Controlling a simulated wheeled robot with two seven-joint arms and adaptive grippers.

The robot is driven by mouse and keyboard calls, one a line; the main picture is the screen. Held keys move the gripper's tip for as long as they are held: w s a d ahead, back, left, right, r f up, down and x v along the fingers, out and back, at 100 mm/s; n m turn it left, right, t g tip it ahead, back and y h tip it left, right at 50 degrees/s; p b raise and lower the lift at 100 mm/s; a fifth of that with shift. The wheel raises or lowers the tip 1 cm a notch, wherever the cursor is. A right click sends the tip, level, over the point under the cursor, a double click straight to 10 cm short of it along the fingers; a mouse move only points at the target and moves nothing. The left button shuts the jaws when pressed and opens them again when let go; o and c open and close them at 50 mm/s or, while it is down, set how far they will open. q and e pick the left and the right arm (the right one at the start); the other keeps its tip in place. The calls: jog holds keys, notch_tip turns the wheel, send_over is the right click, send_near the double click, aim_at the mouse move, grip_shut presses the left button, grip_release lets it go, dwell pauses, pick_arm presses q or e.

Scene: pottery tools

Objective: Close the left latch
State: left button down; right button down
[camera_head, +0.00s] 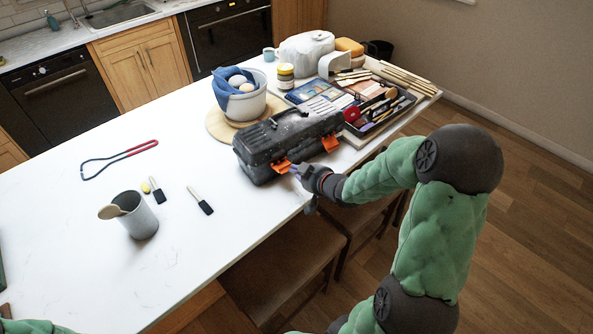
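A black toolbox (278,133) with grey dust on its lid stands near the front edge of the white table. It has two orange latches on its near side. The left latch (282,166) sticks out from the box, and the right latch (330,143) shows further along. My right gripper (296,171) is right beside the left latch, its fingertips at or very near it. I cannot tell whether they touch, or whether the fingers are open or shut. My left gripper is not in view; only a bit of my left arm shows at the bottom left.
Behind the toolbox, a white pot (245,104) with a blue cloth stands on a round wooden board (216,127). A tool tray (382,112) lies to the right. A grey cup (139,216), brushes (200,200) and a red-handled tool (141,147) are left. Stools (283,268) stand below the front edge.

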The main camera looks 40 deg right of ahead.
aim_at(288, 165)
jog(key=shift+w+r+p, duration=0.6)
jog(key=shift+w+r, duration=0.4)
jog(key=shift+w, duration=1.1)
jog(key=shift+s+r, duration=0.1)
jog(key=shift+s, duration=0.05)
jog(key=f+p+v, duration=0.1)
jog(key=p+v, duration=0.2)
jog(key=v, duration=0.4)
jog(key=shift+s, duration=0.25)
